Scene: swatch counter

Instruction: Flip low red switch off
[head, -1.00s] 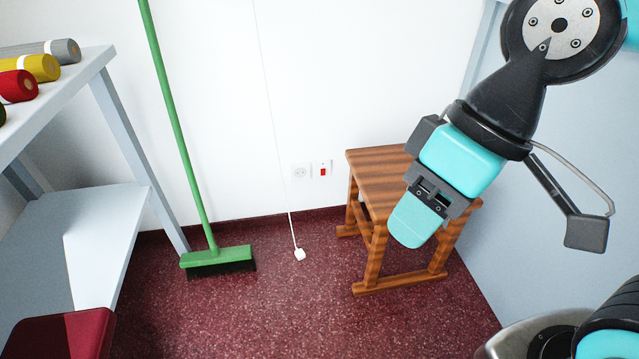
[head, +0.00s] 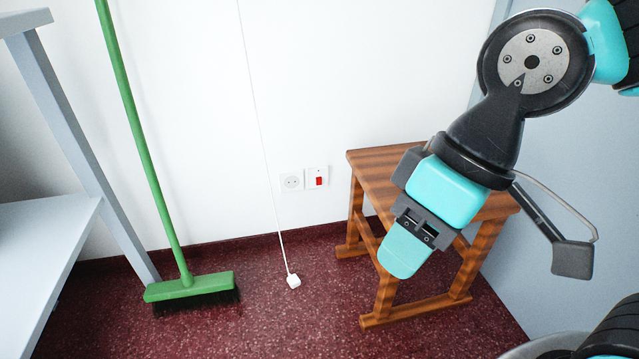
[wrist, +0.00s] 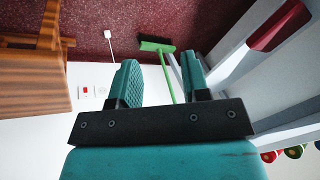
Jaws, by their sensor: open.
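The red switch (head: 319,181) sits in a white wall plate low on the white wall, just right of a white socket (head: 291,182). In the wrist view the small red switch (wrist: 95,92) shows left of the fingers. Whether it is on or off is too small to tell. My gripper (head: 405,250) is in front of the wooden stool in the head view, to the right of the switch and apart from it. In the wrist view its two teal fingers (wrist: 160,80) are spread with nothing between them.
A wooden stool (head: 385,165) stands right of the switch. A green broom (head: 190,287) leans on the wall at left, beside a grey shelf (head: 45,220). A white cord with a plug (head: 293,281) hangs to the floor. The red floor before the switch is otherwise clear.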

